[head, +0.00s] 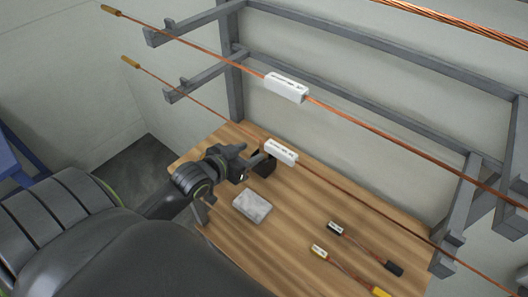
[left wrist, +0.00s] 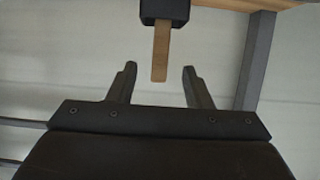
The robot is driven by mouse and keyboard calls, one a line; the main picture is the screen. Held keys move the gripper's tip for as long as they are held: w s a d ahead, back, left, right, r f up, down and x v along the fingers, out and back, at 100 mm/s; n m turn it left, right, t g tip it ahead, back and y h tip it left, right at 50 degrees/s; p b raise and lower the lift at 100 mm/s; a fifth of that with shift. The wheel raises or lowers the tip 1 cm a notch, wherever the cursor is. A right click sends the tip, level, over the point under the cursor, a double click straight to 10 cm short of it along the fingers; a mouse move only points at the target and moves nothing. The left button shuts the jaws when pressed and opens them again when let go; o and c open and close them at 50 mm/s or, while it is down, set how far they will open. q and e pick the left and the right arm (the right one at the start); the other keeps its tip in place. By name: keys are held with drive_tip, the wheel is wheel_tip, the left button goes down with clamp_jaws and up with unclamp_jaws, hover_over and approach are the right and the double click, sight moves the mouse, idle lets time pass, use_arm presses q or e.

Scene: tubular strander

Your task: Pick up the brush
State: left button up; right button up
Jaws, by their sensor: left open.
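The brush has a dark block head (left wrist: 164,10) and a flat wooden handle (left wrist: 160,52) in the left wrist view. In the head view, a dark block (head: 265,163) near the table's back edge appears to be its head, partly hidden by my gripper and the white tag. My left gripper (head: 252,165) is open and close beside it. In the left wrist view the fingers of my left gripper (left wrist: 159,70) stand apart, with the handle's end between their tips in the picture. I cannot tell whether they touch it. My right gripper is not in view.
The wooden table (head: 290,225) holds a grey block (head: 252,206) and copper rods with black (head: 335,229) and yellow (head: 319,251) ends. Copper rods with white tags (head: 286,87) (head: 281,151) rest on a grey rack (head: 235,75) along the wall, just above my gripper.

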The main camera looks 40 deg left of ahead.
sight(261, 146)
use_arm(q)
drive_tip(key=x, duration=0.4)
drive_tip(key=shift+w+p, duration=0.45)
drive_tip(key=p+x, duration=0.1)
drive_tip(key=x, duration=0.3)
drive_tip(key=shift+w+f, duration=0.1)
drive_tip(key=shift+w, duration=0.15)
clamp_jaws()
